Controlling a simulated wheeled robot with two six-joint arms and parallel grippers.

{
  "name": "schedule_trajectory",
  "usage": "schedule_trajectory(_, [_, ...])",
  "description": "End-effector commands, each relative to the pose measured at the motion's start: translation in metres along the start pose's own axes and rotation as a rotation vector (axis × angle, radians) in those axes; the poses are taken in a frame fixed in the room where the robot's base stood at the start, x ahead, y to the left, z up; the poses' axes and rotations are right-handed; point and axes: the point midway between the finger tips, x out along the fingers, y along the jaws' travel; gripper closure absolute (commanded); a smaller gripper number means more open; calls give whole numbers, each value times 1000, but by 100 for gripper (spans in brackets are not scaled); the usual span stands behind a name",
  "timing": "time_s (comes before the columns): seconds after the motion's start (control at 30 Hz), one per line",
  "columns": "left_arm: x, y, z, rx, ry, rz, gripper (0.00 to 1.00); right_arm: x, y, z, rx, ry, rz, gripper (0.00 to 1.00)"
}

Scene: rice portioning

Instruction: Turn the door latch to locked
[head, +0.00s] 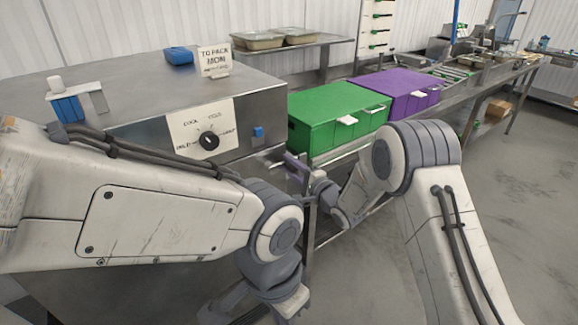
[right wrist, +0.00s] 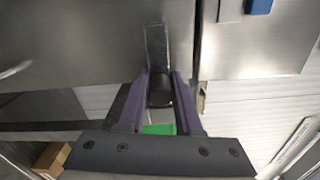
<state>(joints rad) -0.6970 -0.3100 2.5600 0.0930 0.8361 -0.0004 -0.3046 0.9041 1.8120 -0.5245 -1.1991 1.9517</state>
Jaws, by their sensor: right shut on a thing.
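The steel cabinet (head: 262,78) stands at the left with a dial panel on its front. In the right wrist view, the door latch (right wrist: 156,48) is a metal bar with a dark round knob at its lower end, lying against the steel front beside a vertical seam. My right gripper (head: 293,162) is at the cabinet's right front edge. In the right wrist view its two purple fingers (right wrist: 160,88) are shut on the latch, one on each side of the knob. The head view mostly hides the latch.
A green box (head: 325,118) and a purple box (head: 395,92) stand on the steel counter right of the cabinet. A blue block (head: 179,56) and a sign (head: 214,61) are on the cabinet top. Open floor lies to the right.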

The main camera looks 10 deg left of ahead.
Motion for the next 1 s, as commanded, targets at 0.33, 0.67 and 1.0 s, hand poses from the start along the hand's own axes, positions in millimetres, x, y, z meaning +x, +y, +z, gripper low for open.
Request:
schedule_trajectory(0.33, [0, 0, 0, 0, 0, 0, 100, 0, 0, -1, 1, 2, -1, 40])
schedule_trajectory(0.67, [6, 0, 0, 0, 0, 0, 100, -24, 2, -2, 0, 4, 1, 40])
schedule_trajectory(1.0, [17, -1, 1, 0, 0, 0, 100, -89, 1, -2, 2, 5, 0, 40])
